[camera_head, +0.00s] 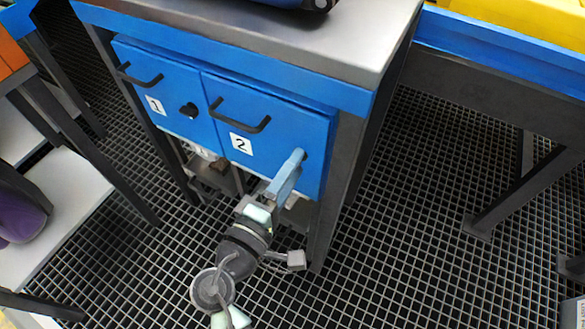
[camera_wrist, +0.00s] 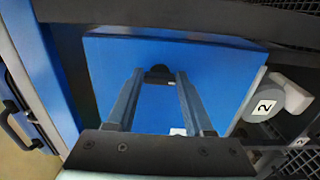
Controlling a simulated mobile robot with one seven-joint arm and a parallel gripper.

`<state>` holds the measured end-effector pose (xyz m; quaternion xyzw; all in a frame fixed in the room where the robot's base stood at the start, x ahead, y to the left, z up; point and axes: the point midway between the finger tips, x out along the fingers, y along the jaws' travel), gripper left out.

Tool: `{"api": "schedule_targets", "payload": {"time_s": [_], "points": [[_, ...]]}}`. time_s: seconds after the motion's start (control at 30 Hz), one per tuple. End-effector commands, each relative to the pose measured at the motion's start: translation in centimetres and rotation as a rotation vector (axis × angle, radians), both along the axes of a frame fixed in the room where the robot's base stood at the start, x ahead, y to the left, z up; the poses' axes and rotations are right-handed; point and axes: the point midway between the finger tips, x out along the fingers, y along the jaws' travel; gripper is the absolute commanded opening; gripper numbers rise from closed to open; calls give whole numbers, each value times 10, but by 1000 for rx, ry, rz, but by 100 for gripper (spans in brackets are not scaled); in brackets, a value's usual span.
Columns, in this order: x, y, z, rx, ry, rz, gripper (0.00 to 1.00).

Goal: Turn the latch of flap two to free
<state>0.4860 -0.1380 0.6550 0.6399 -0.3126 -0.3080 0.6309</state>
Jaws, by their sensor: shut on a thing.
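The blue cabinet front holds flap one (camera_head: 172,88) on the left and flap two (camera_head: 285,125) on the right, both closed flat. Flap two has a black bar handle (camera_head: 240,117) and a white "2" label. My gripper (camera_head: 301,157) reaches up from below to the right part of flap two. In the wrist view, the two fingertips (camera_wrist: 159,76) stand on either side of the small black latch (camera_wrist: 160,72) on the blue panel, shut on it. The fingers hide the latch in the head view, and I cannot tell its turn angle.
Flap one has a black knob latch (camera_head: 188,110) and its own handle (camera_head: 140,76).

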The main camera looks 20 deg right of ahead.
Motion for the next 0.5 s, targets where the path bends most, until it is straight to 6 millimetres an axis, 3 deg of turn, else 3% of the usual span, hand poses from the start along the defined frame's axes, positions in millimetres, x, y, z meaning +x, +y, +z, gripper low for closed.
{"api": "schedule_targets", "payload": {"time_s": [0.17,0.2,0.37,0.5], "points": [[0,0,0,3,-3,1,0],[0,0,0,3,-3,1,54],[0,0,0,3,-2,1,82],[0,0,0,1,-2,1,82]]}}
